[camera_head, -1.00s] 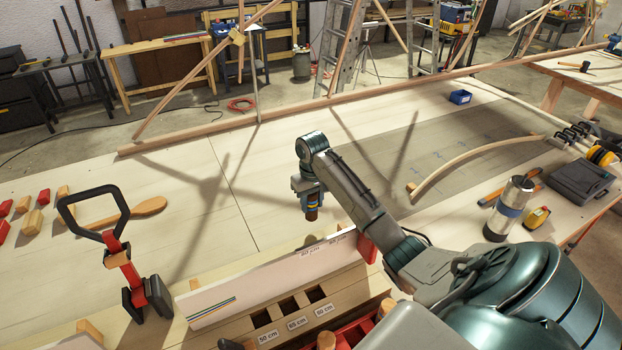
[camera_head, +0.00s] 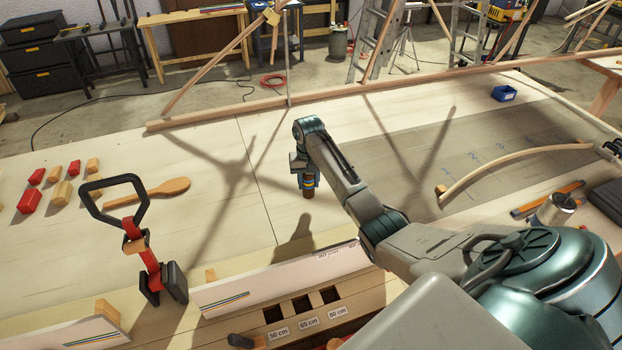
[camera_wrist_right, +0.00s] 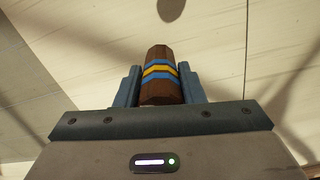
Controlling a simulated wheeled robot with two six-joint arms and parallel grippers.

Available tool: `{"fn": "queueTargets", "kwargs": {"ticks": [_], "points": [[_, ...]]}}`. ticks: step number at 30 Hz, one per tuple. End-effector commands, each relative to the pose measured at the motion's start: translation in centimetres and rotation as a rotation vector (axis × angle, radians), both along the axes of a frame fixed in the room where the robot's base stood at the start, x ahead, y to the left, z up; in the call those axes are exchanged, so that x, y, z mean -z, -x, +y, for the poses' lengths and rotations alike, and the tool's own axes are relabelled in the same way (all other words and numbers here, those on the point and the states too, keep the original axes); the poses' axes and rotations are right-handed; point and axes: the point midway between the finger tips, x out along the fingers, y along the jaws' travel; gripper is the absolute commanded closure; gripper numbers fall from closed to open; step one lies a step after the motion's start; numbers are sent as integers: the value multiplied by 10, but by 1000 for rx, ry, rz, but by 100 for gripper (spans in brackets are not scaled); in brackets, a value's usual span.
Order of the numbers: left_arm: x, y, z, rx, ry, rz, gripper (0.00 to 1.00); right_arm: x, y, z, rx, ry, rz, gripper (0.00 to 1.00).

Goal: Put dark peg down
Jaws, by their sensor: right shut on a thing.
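The dark peg (camera_head: 308,187) is brown with blue and yellow bands. My right gripper (camera_head: 306,176) is shut on it and holds it upright above the pale table, beyond the labelled holes. In the right wrist view the peg (camera_wrist_right: 161,80) sits between the two fingers of the gripper (camera_wrist_right: 160,90). A wooden block has three square holes, labelled 50 cm (camera_head: 273,314), 65 cm (camera_head: 302,304) and 80 cm (camera_head: 330,295). A white panel (camera_head: 275,284) stands behind the holes. My left gripper is not in view.
A red clamp with a black handle (camera_head: 133,235) stands at the left. A wooden spoon-shaped piece (camera_head: 150,191) and several red and wooden blocks (camera_head: 30,200) lie behind it. A curved lath (camera_head: 510,160) lies at the right. The table between is clear.

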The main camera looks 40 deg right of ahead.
Motion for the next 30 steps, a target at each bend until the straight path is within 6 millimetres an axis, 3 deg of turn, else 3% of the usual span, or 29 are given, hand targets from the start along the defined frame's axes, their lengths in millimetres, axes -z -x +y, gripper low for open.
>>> {"fn": "queueTargets", "kwargs": {"ticks": [9, 14, 22, 30], "points": [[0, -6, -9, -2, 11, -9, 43, 3, -32, -28, 1, -1, 0, 89], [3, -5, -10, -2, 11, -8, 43, 8, -34, -31, -1, -1, 0, 89], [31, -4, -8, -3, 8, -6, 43, 40, -34, -31, -1, 0, 0, 89], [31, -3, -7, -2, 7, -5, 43, 39, -34, -30, -1, -1, 0, 89]]}}
